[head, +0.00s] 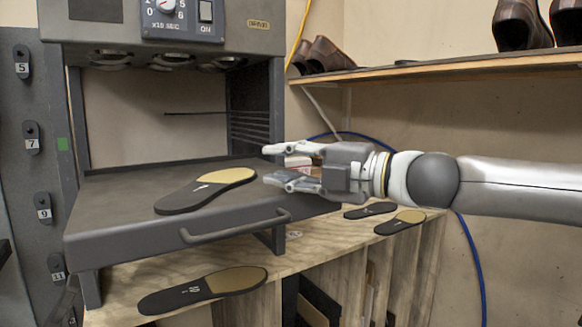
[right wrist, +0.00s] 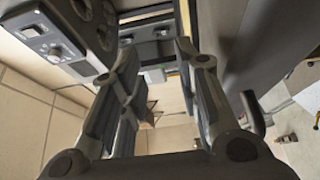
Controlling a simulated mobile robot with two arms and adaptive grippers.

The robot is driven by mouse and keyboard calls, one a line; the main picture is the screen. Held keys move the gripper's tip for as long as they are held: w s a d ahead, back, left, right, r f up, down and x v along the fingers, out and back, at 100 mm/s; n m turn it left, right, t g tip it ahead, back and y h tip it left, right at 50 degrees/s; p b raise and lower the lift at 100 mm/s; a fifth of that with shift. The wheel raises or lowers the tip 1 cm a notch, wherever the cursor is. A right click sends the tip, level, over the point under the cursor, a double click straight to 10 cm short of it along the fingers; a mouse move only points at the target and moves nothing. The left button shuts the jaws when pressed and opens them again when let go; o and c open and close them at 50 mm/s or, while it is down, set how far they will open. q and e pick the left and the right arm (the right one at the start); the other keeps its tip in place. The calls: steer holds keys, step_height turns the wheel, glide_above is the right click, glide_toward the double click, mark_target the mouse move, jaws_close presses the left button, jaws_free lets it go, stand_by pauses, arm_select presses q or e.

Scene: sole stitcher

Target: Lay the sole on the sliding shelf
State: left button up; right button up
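A black sole with a tan heel half (head: 205,190) lies on the dark grey sliding shelf (head: 120,225), on the shelf's right part, and appears flat. The shelf has a bar handle (head: 235,228) at its front. My right gripper (head: 266,165) is just right of the sole's tan end, at the shelf's right side. Its fingers are spread with a gap to the sole and nothing held. The right wrist view also shows the spread fingers (right wrist: 158,50) with nothing gripped between them. The sole is not visible there. My left gripper is not in view.
The grey machine (head: 200,38) stands over the shelf. Another sole (head: 205,290) lies on the wooden bench (head: 130,290) in front, and two smaller ones (head: 400,222) (head: 370,210) lie at right. A wooden shoe shelf (head: 430,68) is above my right arm.

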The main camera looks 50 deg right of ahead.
steer(key=shift+s+d, duration=0.1)
steer(key=shift+s, duration=0.4)
steer(key=shift+f, duration=0.1)
stand_by(0.3)
